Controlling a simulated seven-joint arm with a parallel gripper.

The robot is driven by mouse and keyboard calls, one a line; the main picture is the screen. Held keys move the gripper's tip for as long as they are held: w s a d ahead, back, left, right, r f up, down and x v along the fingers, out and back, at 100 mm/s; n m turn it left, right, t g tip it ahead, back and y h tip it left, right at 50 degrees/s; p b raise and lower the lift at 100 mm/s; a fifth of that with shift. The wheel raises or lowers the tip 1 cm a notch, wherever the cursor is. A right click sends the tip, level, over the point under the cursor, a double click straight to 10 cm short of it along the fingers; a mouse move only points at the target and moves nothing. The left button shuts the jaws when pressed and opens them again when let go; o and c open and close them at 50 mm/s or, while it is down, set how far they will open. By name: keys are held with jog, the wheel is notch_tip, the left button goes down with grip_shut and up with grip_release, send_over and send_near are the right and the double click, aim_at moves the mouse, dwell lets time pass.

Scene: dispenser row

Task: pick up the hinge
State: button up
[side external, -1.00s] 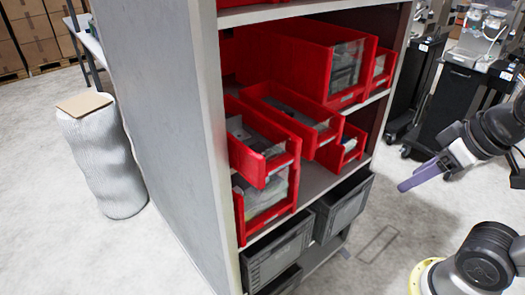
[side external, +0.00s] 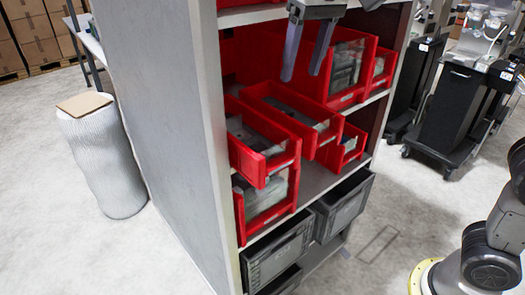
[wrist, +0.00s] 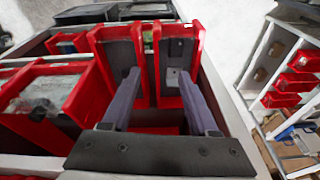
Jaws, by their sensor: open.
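My gripper (side external: 300,77) is open and empty, its two fingers pointing down in front of the shelf, over the red bins in the side view. In the wrist view my gripper (wrist: 158,76) spans parts of two neighbouring red bins. A light grey piece (wrist: 173,77) lies in the right one, between the fingers; I cannot tell whether it is the hinge. In the side view the left pulled-out bin (side external: 278,163) holds grey parts, and the middle bin (side external: 327,141) holds dark grey ones. No part can be surely named as the hinge.
The grey shelf side panel (side external: 165,130) bounds the bins at left. Dark crates (side external: 277,250) fill the lower level. A dark cart (side external: 447,110) stands at right, with open floor before it.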

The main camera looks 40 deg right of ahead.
jog(key=w+a+f+n, duration=0.1)
jog(key=w+a+f, duration=0.2)
jog(key=a+f, duration=0.15)
send_over(263, 149)
jog(key=s, duration=0.2)
jog(key=shift+g, duration=0.4)
jog(key=f, duration=0.7)
jog(key=shift+w+a, duration=0.2)
jog(key=shift+w, duration=0.05)
jog(key=shift+w+d+f, duration=0.1)
jog(key=shift+w+f, duration=0.1)
jog(key=shift+f, duration=0.75)
jog(key=shift+w+f, duration=0.25)
jog(key=shift+f, duration=0.65)
jog(key=shift+w+d+f, duration=0.1)
jog(key=shift+w+f, duration=0.1)
jog(key=shift+f, duration=0.75)
grip_shut()
